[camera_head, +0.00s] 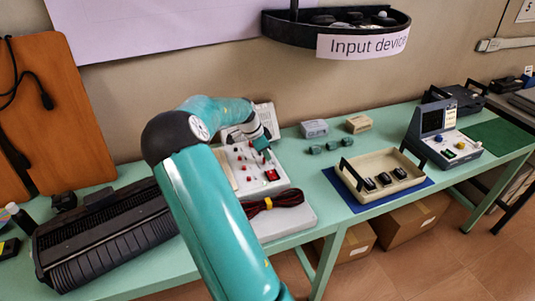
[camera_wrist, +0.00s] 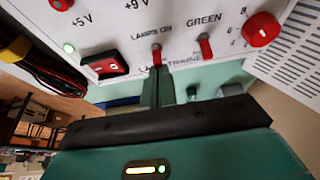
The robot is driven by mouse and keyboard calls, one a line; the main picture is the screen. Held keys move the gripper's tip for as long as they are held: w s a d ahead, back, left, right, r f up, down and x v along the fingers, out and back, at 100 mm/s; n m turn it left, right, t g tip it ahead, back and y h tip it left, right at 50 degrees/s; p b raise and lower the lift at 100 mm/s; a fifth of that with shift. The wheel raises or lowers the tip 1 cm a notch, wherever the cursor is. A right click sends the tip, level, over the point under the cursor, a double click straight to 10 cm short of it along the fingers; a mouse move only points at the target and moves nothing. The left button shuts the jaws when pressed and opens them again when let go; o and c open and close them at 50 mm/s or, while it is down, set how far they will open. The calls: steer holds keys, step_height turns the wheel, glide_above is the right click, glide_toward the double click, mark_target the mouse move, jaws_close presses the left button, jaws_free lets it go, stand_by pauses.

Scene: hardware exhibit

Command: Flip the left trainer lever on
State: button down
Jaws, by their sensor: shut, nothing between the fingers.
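The trainer is a white panel (camera_head: 262,186) with red controls on the green bench, partly hidden behind my arm in the head view. In the wrist view its face (camera_wrist: 180,16) fills the top. A left red lever (camera_wrist: 157,54) sits under the lettering "LAMPS ON", and a second red lever (camera_wrist: 205,48) sits under "GREEN". My gripper (camera_wrist: 159,84) is shut and empty, with its green fingertips just below the left lever. I cannot tell whether they touch it. In the head view my gripper (camera_head: 263,150) is over the panel's upper part.
A red rocker switch (camera_wrist: 106,65) with a lit lamp beside it is left of the levers, and a red knob (camera_wrist: 261,29) is to the right. Red and black cables (camera_head: 275,202) lie in front. A cream tray (camera_head: 405,188) stands to the right.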

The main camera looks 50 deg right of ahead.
steer(key=shift+w+a+g+h, duration=0.15)
steer(key=shift+a+g+h, duration=0.15)
steer(key=shift+h, duration=0.1)
steer(key=shift+d, duration=0.15)
steer(key=shift+r, duration=0.1)
steer(key=shift+r, duration=0.7)
